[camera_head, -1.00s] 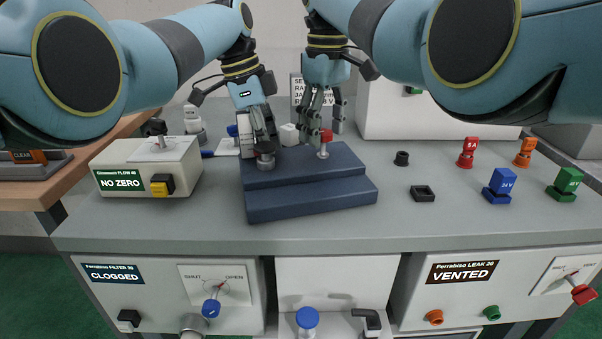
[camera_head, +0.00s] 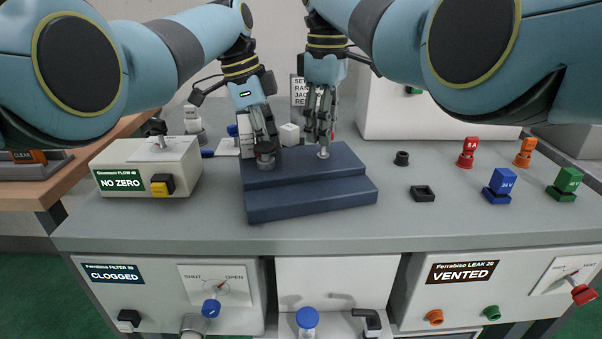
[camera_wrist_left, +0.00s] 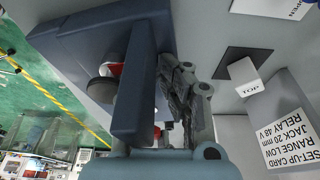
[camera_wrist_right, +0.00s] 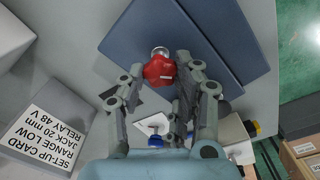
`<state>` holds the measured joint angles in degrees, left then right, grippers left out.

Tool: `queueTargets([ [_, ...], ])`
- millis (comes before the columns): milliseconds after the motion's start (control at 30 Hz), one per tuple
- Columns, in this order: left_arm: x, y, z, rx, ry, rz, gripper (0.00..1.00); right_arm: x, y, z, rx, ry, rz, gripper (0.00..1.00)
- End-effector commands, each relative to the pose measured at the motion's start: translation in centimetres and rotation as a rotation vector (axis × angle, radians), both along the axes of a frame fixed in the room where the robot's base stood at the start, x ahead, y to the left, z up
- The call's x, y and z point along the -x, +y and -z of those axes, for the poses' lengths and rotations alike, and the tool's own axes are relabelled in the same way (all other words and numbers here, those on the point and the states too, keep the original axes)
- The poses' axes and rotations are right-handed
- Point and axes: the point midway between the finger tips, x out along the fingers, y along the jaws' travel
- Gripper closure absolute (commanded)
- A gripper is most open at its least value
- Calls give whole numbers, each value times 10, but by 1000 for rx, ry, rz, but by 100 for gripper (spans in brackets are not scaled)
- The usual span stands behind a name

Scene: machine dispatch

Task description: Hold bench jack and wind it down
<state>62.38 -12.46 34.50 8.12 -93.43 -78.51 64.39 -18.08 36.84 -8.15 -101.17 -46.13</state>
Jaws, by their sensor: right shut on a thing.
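The bench jack (camera_head: 312,200) is a navy stepped block on the grey bench. Its red knob (camera_wrist_right: 159,70) sits on a silver stem (camera_head: 323,153) at the block's right end. My right gripper (camera_head: 321,138) points down and is shut on the red knob, which its fingers mostly hide in the head view. My left gripper (camera_head: 264,138) points down at the block's left end, at a dark round part (camera_head: 265,157). In the left wrist view its dark fingers (camera_wrist_left: 185,92) lie along the navy plate (camera_wrist_left: 138,85). The plate hides part of the grip, so its closure is unclear.
A beige "NO ZERO" box (camera_head: 148,170) stands left of the jack. A small white block (camera_head: 289,134) and a set-up card (camera_head: 298,90) are behind. A black square socket (camera_head: 422,193) and coloured plugs (camera_head: 500,183) stand right. The bench front is clear.

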Motion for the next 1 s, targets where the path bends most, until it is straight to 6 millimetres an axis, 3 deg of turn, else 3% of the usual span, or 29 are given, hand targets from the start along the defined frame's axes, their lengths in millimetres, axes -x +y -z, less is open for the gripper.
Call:
queueTargets([
  [33,4,1,8,-4,17,1,100,-1,-1,0,1,-3,-43,94],
  [400,4,1,8,-4,17,1,100,-1,-1,0,1,-4,-103,94],
  [700,4,1,8,-4,17,0,100,-1,-2,0,2,-5,-479,94],
  [967,4,1,7,-4,17,0,100,-1,-2,-1,4,-5,-525,94],
  [1000,4,1,7,-4,17,0,100,-2,-2,-1,4,-5,-524,67],
])
